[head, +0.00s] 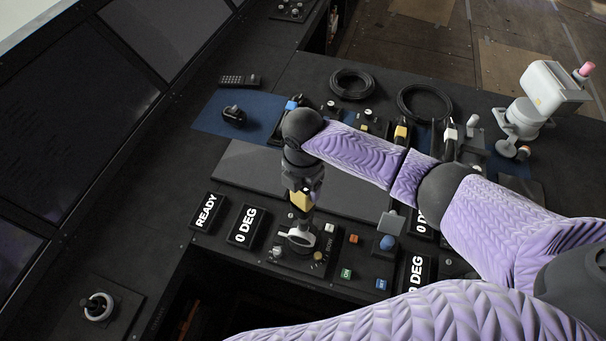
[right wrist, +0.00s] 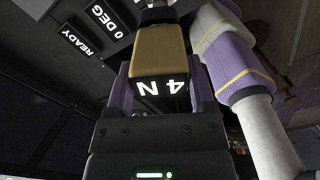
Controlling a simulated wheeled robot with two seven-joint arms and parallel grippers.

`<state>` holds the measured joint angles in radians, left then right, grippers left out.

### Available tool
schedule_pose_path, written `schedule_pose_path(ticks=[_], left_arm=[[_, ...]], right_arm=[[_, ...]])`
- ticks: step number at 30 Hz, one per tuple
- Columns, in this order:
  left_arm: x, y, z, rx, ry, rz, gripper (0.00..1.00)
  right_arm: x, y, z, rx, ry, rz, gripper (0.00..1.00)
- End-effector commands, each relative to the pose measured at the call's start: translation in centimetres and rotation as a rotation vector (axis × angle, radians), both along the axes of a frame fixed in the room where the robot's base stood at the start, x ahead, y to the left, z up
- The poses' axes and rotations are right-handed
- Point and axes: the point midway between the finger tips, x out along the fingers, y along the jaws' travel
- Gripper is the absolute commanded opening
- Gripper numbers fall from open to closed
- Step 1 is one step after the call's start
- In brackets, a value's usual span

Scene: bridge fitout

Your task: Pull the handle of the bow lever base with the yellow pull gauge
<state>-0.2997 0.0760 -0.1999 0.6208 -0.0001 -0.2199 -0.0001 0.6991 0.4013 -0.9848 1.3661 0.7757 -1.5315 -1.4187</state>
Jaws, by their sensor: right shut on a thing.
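The yellow pull gauge (head: 301,200) is upright below my right gripper (head: 302,180), which is shut on it. In the right wrist view the gauge (right wrist: 160,65) sits between the fingers, and its display reads "4 N". The bow lever base (head: 328,258) is a dark panel marked BOW. Its pale grey handle (head: 297,238) is directly under the gauge's lower end. The gauge tip and handle overlap in the head view, so I cannot tell whether they are hooked together. My left gripper is not in view.
READY (head: 206,211) and 0 DEG (head: 245,226) signs lie left of the base. A blue knob (head: 387,243) and several coloured buttons are to its right. Black cable coils (head: 352,83) lie behind my right arm. A white lamp-like device (head: 545,95) stands at the far right.

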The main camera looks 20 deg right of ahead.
Motion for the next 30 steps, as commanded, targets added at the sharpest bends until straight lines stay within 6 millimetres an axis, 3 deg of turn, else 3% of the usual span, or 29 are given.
schedule_pose_path(ticks=[8, 20, 30], left_arm=[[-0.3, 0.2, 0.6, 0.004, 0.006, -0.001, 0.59], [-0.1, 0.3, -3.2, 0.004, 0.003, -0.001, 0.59], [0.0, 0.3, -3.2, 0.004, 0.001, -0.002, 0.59]], right_arm=[[0.0, 0.0, 0.2, -0.001, -0.001, -0.002, 0.0], [0.0, -0.1, -5.1, -0.002, -0.001, -0.004, 0.0], [0.1, -0.1, -5.4, -0.001, -0.002, -0.003, 0.0]])
